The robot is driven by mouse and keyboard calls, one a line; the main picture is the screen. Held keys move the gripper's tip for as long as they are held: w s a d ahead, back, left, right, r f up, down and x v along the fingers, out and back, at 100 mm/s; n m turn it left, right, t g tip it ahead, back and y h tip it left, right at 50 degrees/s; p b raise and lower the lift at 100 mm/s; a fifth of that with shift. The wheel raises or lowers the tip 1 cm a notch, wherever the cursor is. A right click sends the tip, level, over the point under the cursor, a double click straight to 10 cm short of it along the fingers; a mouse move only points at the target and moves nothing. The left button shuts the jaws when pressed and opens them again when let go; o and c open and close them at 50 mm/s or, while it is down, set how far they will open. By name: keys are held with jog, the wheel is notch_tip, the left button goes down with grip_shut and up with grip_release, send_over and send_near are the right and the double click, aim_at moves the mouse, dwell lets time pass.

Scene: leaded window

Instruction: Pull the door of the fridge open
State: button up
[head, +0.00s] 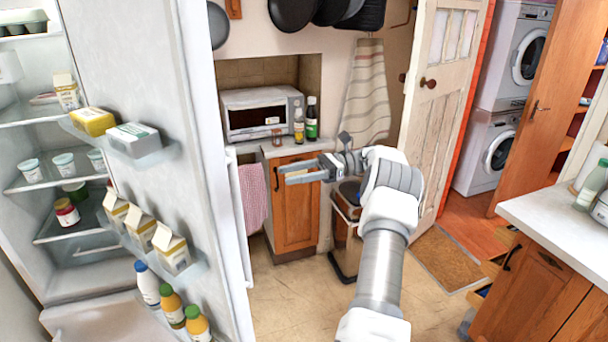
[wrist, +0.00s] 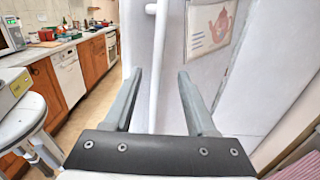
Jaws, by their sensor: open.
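The white fridge door (head: 150,60) stands open at the left of the head view, its inner racks facing the camera. Its outer face (wrist: 240,80) fills the right of the wrist view. The long white bar handle (head: 241,225) runs upright along the door's outer side. In the wrist view the handle (wrist: 156,70) appears between the two fingers. My gripper (head: 281,174) is open and empty, pointing left at the handle. In the head view a gap shows between the fingertips and the handle. The fridge interior (head: 60,190) is exposed, with shelves of food.
Door racks hold cartons (head: 170,250) and bottles (head: 172,305). A microwave (head: 262,113) stands on the counter behind my gripper, with a bin (head: 345,240) below right. A counter (head: 565,220) stands at right. The tiled floor (head: 300,290) in the middle is clear.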

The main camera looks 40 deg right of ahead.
jog(key=shift+v, duration=1.5)
